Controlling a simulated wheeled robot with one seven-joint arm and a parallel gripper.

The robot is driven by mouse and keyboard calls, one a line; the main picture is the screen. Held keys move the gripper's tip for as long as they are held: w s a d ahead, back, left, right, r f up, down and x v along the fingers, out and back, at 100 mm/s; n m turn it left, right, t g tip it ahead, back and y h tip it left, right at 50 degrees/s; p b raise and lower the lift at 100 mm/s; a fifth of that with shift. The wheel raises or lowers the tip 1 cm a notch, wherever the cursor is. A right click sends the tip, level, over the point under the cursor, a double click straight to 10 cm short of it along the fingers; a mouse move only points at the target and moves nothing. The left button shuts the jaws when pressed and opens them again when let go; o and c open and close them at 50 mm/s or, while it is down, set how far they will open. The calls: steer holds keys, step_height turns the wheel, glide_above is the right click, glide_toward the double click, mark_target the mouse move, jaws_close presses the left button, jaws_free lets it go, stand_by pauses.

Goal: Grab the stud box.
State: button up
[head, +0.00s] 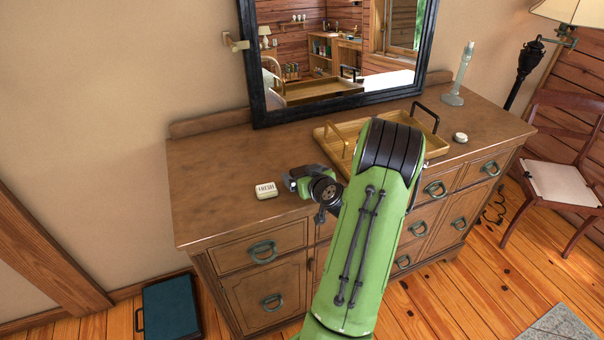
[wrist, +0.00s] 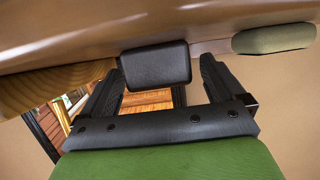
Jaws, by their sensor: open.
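A small dark, padded-looking box (wrist: 155,65), which looks like the stud box, rests on the dresser top in the wrist view, where the scene appears upside down. My gripper (wrist: 162,70) is open, with one black finger on each side of the box's outline. I cannot tell whether the box is between the fingertips or just beyond them. No contact is clear. In the head view my gripper (head: 290,182) is low over the dresser's front left part, partly hidden by my wrist. The box cannot be made out there.
On the dresser (head: 215,165), a pale "FRESH" block (head: 265,190) sits left of my gripper. A wooden tray (head: 437,148) with upright handles lies to the right, near a round white item (head: 460,137) and a glass candlestick (head: 460,75). A mirror (head: 330,45) stands behind.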

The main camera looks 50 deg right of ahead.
steer(key=shift+w+d+f, duration=0.15)
steer(key=shift+w+d, duration=0.05)
steer(key=shift+w, duration=0.1)
steer(key=shift+s, duration=0.15)
steer(key=c, duration=1.1)
